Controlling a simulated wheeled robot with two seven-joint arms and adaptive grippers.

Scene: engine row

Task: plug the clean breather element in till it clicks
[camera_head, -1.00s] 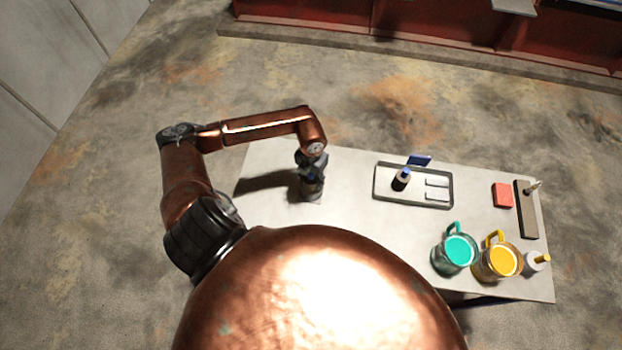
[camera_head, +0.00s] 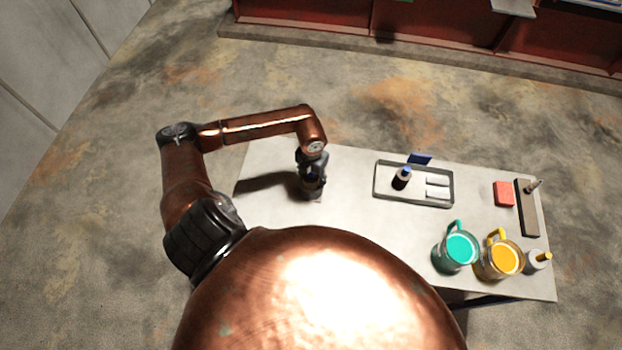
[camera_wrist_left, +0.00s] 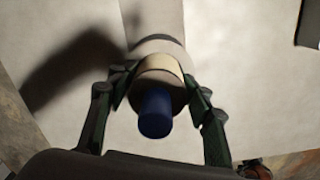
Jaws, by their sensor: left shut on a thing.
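My left gripper (camera_head: 312,190) is over the left part of the table. In the left wrist view its two fingers (camera_wrist_left: 152,88) are shut on the breather element (camera_wrist_left: 157,98), a cylinder with a blue end and a cream band. Beyond it is a dark ring and a pale grey shape; I cannot tell whether the element touches or sits in it. In the head view the gripper hides most of the element. A similar blue-topped cylinder (camera_head: 402,177) stands in the grey tray (camera_head: 412,202). My right gripper is not in view.
The table (camera_head: 345,215) is clear between gripper and tray.

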